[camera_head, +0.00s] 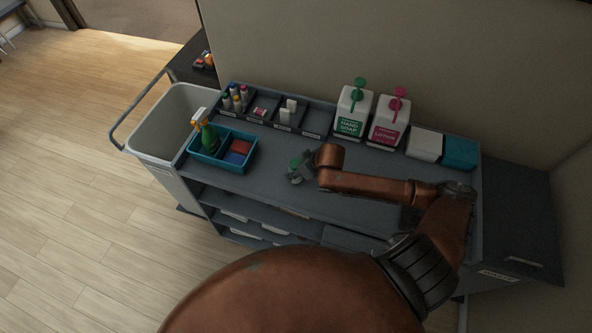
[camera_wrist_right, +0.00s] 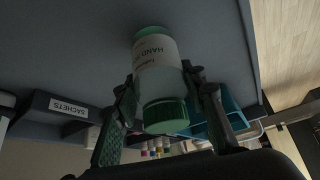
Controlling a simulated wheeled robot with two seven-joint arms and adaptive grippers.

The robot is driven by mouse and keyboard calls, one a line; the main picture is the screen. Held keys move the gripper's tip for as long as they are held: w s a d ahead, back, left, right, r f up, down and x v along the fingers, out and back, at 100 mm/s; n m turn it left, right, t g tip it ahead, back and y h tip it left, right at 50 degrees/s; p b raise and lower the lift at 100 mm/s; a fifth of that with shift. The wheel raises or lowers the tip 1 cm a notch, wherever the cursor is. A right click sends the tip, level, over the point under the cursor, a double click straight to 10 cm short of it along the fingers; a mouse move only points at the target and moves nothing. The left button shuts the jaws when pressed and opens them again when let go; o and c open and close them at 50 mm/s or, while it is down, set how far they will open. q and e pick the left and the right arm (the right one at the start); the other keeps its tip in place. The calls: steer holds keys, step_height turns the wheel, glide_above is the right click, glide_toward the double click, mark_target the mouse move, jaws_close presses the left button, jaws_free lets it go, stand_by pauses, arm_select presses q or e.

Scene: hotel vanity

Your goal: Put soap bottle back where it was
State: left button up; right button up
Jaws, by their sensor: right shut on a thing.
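The soap bottle is small and clear, with a white label reading "HAND" and green ends; it shows in the right wrist view (camera_wrist_right: 154,52). My right gripper (camera_wrist_right: 165,95) has one finger on each side of it and is shut on it. In the head view my right gripper (camera_head: 301,172) is over the middle front of the cart top (camera_head: 270,190), with a bit of the bottle's green (camera_head: 294,163) showing. The gripper hides most of the bottle there, and I cannot tell whether it touches the cart top. My left gripper is not in view.
A large hand soap dispenser (camera_head: 352,112) and a lotion dispenser (camera_head: 389,122) stand at the back. Small compartments (camera_head: 262,108) line the back left. A blue caddy (camera_head: 238,166) with a spray bottle (camera_head: 207,136) stands left. White (camera_head: 424,144) and teal (camera_head: 459,153) boxes stand at right.

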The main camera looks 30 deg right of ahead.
steer(key=shift+f, duration=0.2)
steer(key=o, duration=1.2)
steer(key=v, duration=1.2)
steer(key=shift+r, duration=0.1)
